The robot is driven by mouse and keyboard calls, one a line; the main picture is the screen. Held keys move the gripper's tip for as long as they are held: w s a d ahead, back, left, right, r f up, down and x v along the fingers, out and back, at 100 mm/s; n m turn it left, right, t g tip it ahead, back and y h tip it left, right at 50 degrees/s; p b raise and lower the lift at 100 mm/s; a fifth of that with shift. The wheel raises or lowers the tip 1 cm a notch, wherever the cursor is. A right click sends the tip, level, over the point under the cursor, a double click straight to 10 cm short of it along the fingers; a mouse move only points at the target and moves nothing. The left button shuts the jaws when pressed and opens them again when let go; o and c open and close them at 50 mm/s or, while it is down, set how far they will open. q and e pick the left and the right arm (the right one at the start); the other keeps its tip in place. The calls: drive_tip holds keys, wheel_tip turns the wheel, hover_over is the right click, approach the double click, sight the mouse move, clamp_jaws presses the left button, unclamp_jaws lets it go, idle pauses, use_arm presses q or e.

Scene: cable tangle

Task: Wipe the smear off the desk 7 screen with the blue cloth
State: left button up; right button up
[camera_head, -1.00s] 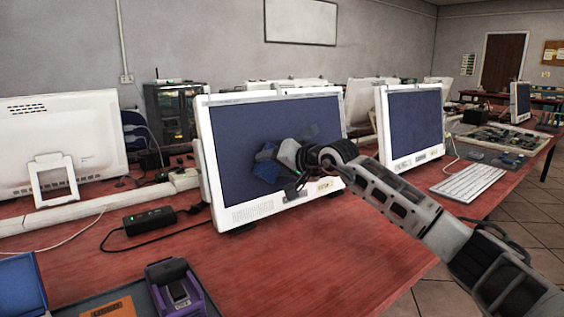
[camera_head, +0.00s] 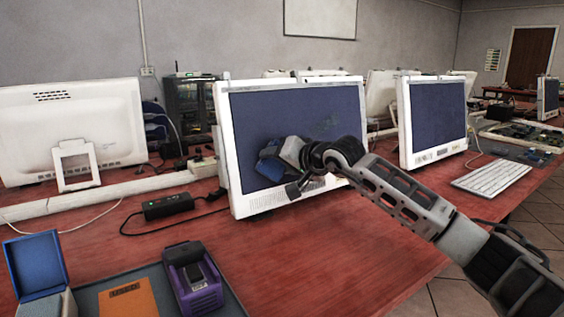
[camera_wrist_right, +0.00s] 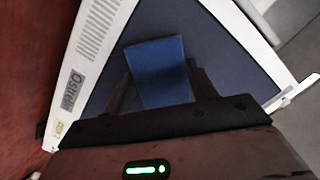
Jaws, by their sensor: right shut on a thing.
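The white monitor (camera_head: 222,150) with a dark blue screen stands on the red desk, facing me; I take it as the desk 7 screen, though no number is readable. A faint grey smear (camera_head: 328,121) shows right of the screen's middle. My right gripper (camera_head: 284,157) is shut on the blue cloth (camera_head: 268,168) in front of the lower left of the screen. The right wrist view shows the cloth (camera_wrist_right: 158,68) between the fingers (camera_wrist_right: 160,88), over the screen; whether it touches the glass I cannot tell. The left gripper is not in view.
A second monitor (camera_head: 404,125) and a keyboard (camera_head: 492,178) stand to the right. A black adapter (camera_head: 168,207) with cable lies at left. A tray with an orange card (camera_head: 128,298) and a purple device (camera_head: 192,280), plus a blue box (camera_head: 36,265), are in front. Bare desk lies before the monitor.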

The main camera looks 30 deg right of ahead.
drive_tip(key=shift+s, duration=0.15)
drive_tip(key=v, duration=0.2)
drive_tip(key=b+v, duration=0.2)
drive_tip(key=v, duration=0.1)
drive_tip(key=shift+s+a+f, duration=0.2)
drive_tip(key=shift+s, duration=0.3)
drive_tip(key=b+v, duration=0.2)
drive_tip(key=v, duration=0.1)
drive_tip(key=shift+s+a+f, duration=0.15)
drive_tip(key=shift+s, duration=0.15)
drive_tip(key=shift+f, duration=0.1)
